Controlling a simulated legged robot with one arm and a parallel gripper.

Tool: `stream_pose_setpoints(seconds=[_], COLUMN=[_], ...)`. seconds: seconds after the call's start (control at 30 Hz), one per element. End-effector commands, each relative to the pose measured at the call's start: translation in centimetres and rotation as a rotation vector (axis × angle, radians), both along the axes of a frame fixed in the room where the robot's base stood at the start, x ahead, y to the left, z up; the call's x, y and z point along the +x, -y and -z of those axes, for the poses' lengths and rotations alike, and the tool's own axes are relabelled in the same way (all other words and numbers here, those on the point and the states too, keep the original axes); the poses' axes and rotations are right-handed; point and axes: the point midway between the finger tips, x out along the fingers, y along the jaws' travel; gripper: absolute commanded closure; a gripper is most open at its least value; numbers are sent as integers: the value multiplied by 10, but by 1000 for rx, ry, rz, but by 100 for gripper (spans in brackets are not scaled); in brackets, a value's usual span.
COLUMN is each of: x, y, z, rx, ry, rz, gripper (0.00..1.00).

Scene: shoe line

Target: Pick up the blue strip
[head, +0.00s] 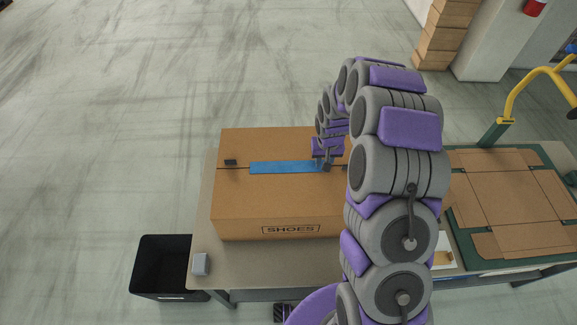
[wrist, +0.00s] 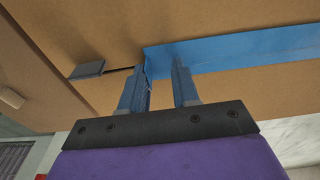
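The blue strip (head: 283,168) lies flat along the top seam of a closed brown shoe box (head: 290,207). In the wrist view the strip (wrist: 245,50) runs to the right, and its near end has a slightly creased edge by my left finger. My gripper (head: 325,164) is at the strip's right end in the head view. In the wrist view my gripper's two fingers (wrist: 160,75) stand apart at the strip's end, with a gap between them. Whether the fingertips touch the strip or the box, I cannot tell.
The box stands on a table (head: 270,262). A small dark tab (head: 230,162) lies on the box seam left of the strip. A black bin (head: 165,265) and a small grey block (head: 201,264) are at the left. Flattened cardboard (head: 510,195) lies on a green surface at the right.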

Motion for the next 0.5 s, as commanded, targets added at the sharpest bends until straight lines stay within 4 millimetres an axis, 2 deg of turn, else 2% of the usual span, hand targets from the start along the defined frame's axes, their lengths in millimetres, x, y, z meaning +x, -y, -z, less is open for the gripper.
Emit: stream_pose_setpoints(seconds=[0.03, 0.27, 0.5], x=[0, 0, 0], y=[2, 3, 0], z=[0, 0, 0], rx=[3, 3, -1], ry=[0, 0, 0], rz=[1, 2, 2], gripper=[79, 100, 100])
